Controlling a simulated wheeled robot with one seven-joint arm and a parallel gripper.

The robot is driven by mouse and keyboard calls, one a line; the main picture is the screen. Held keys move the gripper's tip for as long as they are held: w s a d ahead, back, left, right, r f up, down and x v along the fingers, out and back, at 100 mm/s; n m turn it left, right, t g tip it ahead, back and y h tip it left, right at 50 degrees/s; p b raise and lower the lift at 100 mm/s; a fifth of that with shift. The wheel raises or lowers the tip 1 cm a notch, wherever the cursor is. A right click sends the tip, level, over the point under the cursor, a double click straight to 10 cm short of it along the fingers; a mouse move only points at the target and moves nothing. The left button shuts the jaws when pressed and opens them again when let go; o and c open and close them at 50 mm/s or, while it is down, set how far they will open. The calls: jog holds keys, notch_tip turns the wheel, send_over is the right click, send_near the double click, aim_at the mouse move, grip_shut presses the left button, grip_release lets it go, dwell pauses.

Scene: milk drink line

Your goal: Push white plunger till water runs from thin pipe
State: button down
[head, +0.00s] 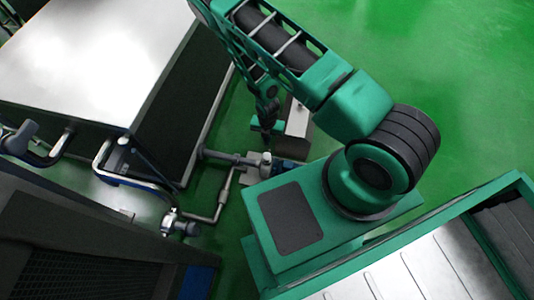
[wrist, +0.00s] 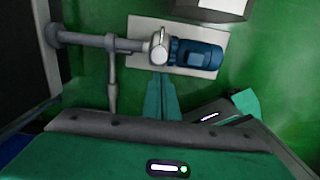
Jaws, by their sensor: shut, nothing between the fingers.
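A pump with a blue motor (wrist: 196,52) sits on a pale base plate (wrist: 215,30) in the wrist view. A pale metal pump head (wrist: 158,46) joins the motor's left end; I cannot tell whether any part of it is the white plunger. A thin grey pipe (wrist: 112,85) drops from the thicker horizontal pipe (wrist: 85,41). No water shows at it. My gripper (wrist: 161,76) is shut and empty, its green fingertips appearing just below the pump head; contact cannot be told. In the head view, the pump (head: 265,165) is partly behind my arm.
A large white-topped tank (head: 90,50) stands at the left in the head view. Bent metal pipes (head: 110,170) and a dark cabinet (head: 75,245) are at the lower left. A grey box (wrist: 208,8) is above the motor. Green floor (head: 450,80) is open at upper right.

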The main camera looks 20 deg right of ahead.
aim_at(267, 157)
jog(key=f, duration=1.4)
jog(key=shift+w, duration=0.2)
jog(key=shift+f, duration=1.45)
dwell(0.4)
jog(key=shift+a+r, duration=0.1)
jog(key=shift+r, duration=0.45)
notch_tip(267, 157, up, 13)
jog(key=shift+r, duration=0.15)
